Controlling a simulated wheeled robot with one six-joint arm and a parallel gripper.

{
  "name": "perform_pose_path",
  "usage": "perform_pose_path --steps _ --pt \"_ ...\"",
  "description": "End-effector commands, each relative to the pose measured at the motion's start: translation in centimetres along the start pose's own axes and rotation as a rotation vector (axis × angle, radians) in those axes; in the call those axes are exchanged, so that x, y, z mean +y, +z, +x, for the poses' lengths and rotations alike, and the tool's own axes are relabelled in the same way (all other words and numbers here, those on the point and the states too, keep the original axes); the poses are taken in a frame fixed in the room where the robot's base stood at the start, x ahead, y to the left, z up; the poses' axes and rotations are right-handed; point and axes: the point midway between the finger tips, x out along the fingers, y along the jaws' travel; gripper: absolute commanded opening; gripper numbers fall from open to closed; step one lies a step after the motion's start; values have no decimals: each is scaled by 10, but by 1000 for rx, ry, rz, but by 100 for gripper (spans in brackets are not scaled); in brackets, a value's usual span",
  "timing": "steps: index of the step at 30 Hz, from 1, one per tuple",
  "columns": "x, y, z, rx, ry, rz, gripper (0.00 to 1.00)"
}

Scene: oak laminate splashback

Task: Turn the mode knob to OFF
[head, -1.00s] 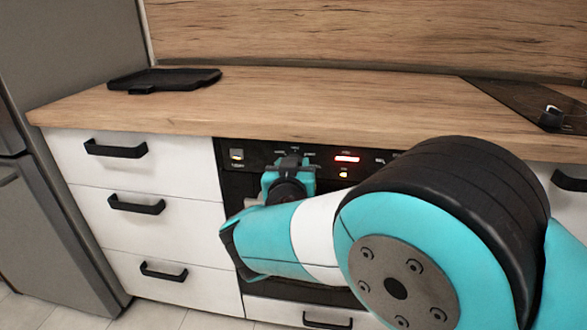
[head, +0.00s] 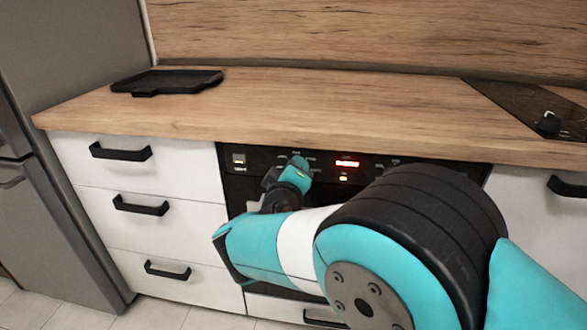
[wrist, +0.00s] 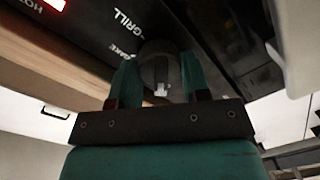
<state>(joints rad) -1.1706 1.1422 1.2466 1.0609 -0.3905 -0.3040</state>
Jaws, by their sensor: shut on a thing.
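The mode knob (wrist: 160,68) is a dark round knob on the black oven panel, with a pale mark on its near side in the wrist view. My gripper (wrist: 158,78) has one teal finger on each side of it and is shut on it. GRILL and BAKE labels show beside the knob; I cannot read an OFF label. In the head view my gripper (head: 292,173) is tilted against the panel and hides most of the knob.
The oven panel has a lit red display (head: 347,163) and a switch (head: 239,158) at its left. The wooden worktop (head: 250,105) overhangs above it, with a black tray (head: 166,81) on it. White drawers (head: 100,180) stand left.

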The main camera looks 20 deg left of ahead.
Motion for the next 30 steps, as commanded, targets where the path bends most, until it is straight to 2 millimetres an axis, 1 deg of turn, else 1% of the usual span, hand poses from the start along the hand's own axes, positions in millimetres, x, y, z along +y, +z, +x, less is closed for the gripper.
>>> perform_pose_path --steps 18,24,30 --pt "-2 -2 0 -29 24 -576 19" --pt "-3 -1 0 -37 31 -738 19" --pt "-4 -1 0 -43 37 -856 19"
